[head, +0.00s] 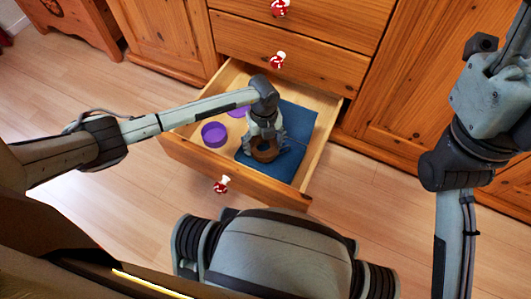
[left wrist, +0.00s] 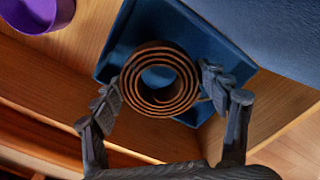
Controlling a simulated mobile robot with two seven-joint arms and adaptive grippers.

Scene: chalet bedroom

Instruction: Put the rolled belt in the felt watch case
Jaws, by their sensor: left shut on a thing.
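The rolled belt (head: 266,155) is a brown coil with an open centre, and its spiral shows from above in the left wrist view (left wrist: 160,107). My left gripper (head: 264,142) is shut on it, with one finger on each side of the coil (left wrist: 162,86). The felt watch case is a dark blue open tray (left wrist: 113,48) under the belt, partly hidden by the belt and fingers; it also shows in the head view (head: 241,157). I cannot tell whether the belt is above the case or touches its floor. My right gripper is not in view.
The case lies in an open wooden drawer (head: 193,156). A purple round container (head: 214,134) is to its left, with another purple item (head: 238,110) behind. A flat blue item (head: 299,123) fills the drawer's right side. The cabinet stands behind.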

